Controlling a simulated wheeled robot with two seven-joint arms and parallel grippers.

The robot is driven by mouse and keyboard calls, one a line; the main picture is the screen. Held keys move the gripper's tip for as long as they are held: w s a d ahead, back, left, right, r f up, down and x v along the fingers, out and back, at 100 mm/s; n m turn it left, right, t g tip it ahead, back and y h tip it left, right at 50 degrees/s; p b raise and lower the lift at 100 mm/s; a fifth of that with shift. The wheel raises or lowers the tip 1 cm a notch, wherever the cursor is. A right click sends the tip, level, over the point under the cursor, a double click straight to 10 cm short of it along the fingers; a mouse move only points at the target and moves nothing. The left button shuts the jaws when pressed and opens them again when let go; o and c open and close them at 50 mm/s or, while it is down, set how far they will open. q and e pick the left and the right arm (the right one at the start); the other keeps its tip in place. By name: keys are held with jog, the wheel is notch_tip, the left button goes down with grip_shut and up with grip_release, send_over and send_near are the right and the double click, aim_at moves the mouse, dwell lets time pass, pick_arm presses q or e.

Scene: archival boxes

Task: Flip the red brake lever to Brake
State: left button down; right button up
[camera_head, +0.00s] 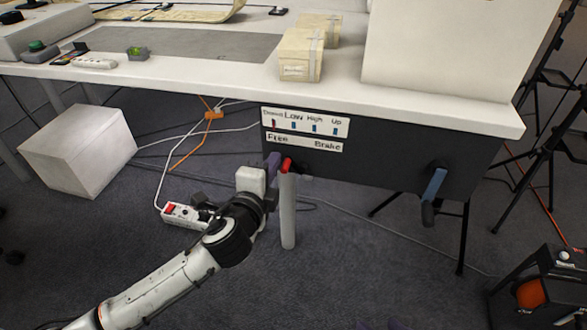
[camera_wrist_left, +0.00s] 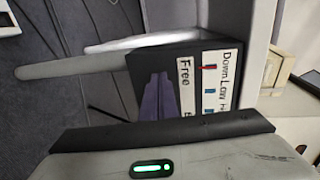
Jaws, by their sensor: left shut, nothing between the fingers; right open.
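The red brake lever (camera_head: 287,165) sticks out below the dark panel (camera_head: 390,168) under the desk, near the Free end of the Free/Brake label (camera_head: 304,142). The word Brake is at the label's right end. My left gripper (camera_head: 272,162) is shut and empty, just left of the lever; whether they touch is unclear. In the left wrist view its purple fingers (camera_wrist_left: 158,98) are together before the panel, near the word Free. The red lever does not show there. My right gripper (camera_head: 380,326) shows only its fingertips at the bottom edge, apart.
A blue lever (camera_head: 434,185) hangs at the panel's right. A pale desk leg (camera_head: 288,210) stands just below the red lever. A white power strip (camera_head: 185,215) and cables lie on the floor left. A white box (camera_head: 78,150) stands further left. Tripods stand at right.

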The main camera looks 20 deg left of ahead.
pick_arm(q)
jog(key=shift+w+d, duration=0.15)
jog(key=shift+d, duration=2.45)
jog(key=s+a+p, duration=0.2)
jog(key=s, duration=0.5)
